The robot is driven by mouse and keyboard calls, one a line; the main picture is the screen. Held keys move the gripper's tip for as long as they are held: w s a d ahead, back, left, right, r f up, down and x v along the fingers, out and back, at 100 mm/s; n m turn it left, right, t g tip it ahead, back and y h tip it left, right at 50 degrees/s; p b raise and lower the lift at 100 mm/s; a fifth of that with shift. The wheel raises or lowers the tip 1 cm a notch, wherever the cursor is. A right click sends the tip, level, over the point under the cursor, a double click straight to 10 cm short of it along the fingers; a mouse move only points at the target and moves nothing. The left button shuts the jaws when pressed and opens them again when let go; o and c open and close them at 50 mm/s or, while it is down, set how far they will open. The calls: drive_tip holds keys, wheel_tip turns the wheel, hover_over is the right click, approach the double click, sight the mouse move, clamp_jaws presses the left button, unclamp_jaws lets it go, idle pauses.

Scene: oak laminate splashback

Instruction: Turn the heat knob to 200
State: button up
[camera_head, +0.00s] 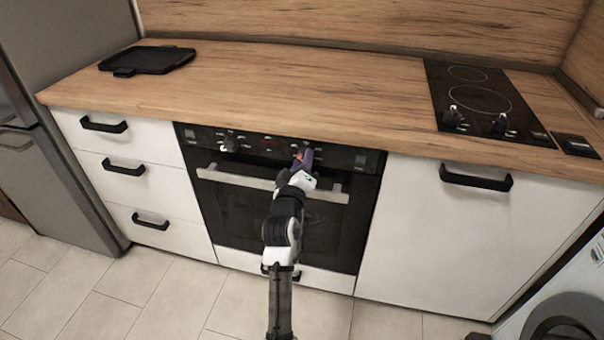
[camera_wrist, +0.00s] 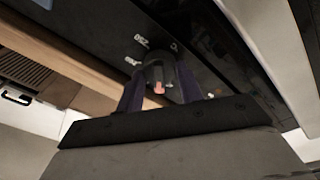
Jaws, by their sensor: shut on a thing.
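The oven (camera_head: 255,225) is set under the counter, with a black control panel along its top. My gripper (camera_head: 303,154) reaches the right part of this panel in the head view and covers the knob there. In the wrist view my gripper (camera_wrist: 158,92) has its two dark purple fingers on either side of the heat knob (camera_wrist: 157,72), shut on it. The knob is round and dark with a pinkish mark facing the camera. White markings, among them what looks like 250, show on the panel beside it; the exact setting cannot be read.
A second knob (camera_head: 229,145) sits on the left of the panel. The oven's handle bar (camera_head: 235,179) runs just below, behind my gripper. A black tray (camera_head: 148,60) and a cooktop (camera_head: 478,98) are on the wooden counter. The floor in front is clear.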

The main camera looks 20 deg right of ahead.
drive_tip(key=m+b, duration=0.4)
drive_tip(key=m, duration=0.1)
drive_tip(key=shift+f+h+b, duration=0.2)
drive_tip(key=shift+h+b, duration=0.1)
drive_tip(key=m+b, duration=0.2)
drive_tip(key=m, duration=0.1)
drive_tip(key=m+g+b, duration=0.1)
drive_tip(key=m+b, duration=0.2)
drive_tip(key=shift+r+h, duration=0.1)
drive_tip(key=shift+h, duration=0.2)
drive_tip(key=m+b, duration=0.3)
drive_tip(key=m, duration=0.2)
drive_tip(key=shift+r+g, duration=0.1)
drive_tip(key=shift+g, duration=0.2)
drive_tip(key=shift+r+m+g+b, duration=0.1)
drive_tip(key=shift+m+g+b, duration=0.2)
drive_tip(key=shift+m+b, duration=1.35)
drive_tip(key=shift+m+p, duration=0.4)
drive_tip(key=shift+m, duration=0.35)
drive_tip(key=o, duration=1)
